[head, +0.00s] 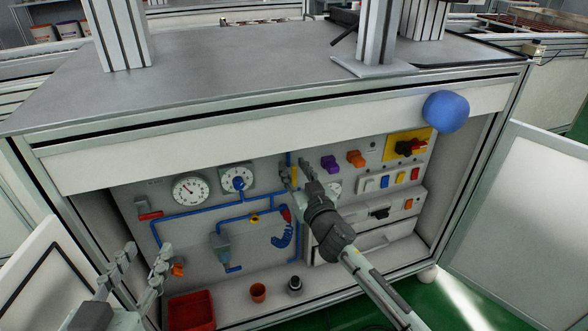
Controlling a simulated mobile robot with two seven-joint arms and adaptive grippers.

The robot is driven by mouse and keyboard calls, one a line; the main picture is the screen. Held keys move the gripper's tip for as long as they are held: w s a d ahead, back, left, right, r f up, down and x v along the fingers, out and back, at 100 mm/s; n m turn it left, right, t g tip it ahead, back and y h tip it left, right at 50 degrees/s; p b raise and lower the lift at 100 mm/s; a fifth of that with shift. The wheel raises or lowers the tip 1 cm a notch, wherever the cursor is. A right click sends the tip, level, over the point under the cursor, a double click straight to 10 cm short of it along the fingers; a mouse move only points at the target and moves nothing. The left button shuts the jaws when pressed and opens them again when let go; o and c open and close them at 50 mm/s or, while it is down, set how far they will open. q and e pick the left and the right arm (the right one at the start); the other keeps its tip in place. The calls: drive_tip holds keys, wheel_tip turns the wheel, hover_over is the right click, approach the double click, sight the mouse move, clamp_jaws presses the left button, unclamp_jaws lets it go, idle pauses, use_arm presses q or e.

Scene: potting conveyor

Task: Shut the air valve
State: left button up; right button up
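Blue air pipes (190,209) run across the grey panel inside the open cabinet. A red lever-like handle (150,215) sits at their left end, and a small yellow fitting (254,219) sits lower on the pipe. A yellow piece (278,166) shows beside the upright blue pipe, next to my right gripper's fingers. Which of these is the air valve's handle I cannot tell for sure. My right gripper (296,172) is open in front of the panel by that pipe; contact cannot be made out. My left gripper (147,258) is open and empty at lower left.
Two dials (190,190) are at upper left of the panel. Purple (330,164) and orange (356,158) knobs, switches and a red-yellow rotary switch (409,147) are at right. Open doors (530,220) flank the cabinet.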

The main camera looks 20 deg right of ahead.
drive_tip(key=shift+w, duration=0.15)
clamp_jaws()
